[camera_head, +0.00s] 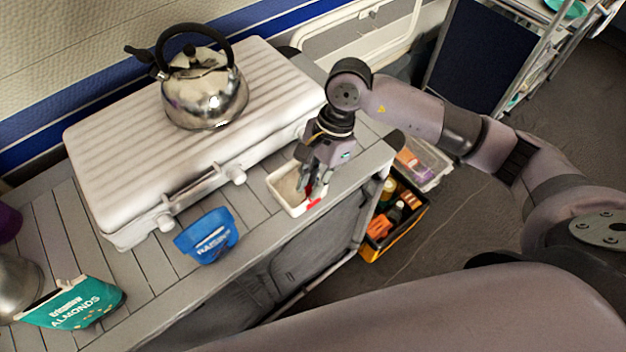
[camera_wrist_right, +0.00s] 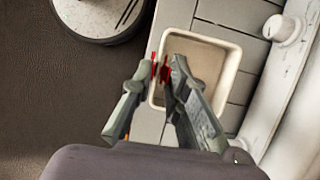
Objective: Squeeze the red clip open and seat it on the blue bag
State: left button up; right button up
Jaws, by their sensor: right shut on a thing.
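The blue raisins bag (camera_head: 207,238) stands on the slatted counter, left of my right gripper and in front of the white case. My right gripper (camera_head: 312,188) points down over a small white tray (camera_head: 276,189) near the counter's right end. It is shut on the red clip (camera_head: 314,202), which shows as red parts between the fingertips. In the right wrist view the red clip (camera_wrist_right: 164,72) sits between the fingers (camera_wrist_right: 163,78), over the tray's edge. Much of the clip is hidden by the fingers. My left gripper is not in view.
A ridged white case (camera_head: 110,165) carries a steel kettle (camera_head: 205,95) behind the bag. An open bin (camera_head: 392,226) stands on the floor beside the counter. Bare counter (camera_head: 255,212) lies between tray and blue bag.

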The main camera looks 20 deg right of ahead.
jog(key=shift+r, duration=0.1)
jog(key=shift+r+p, duration=1.1)
jog(key=shift+r, duration=1.3)
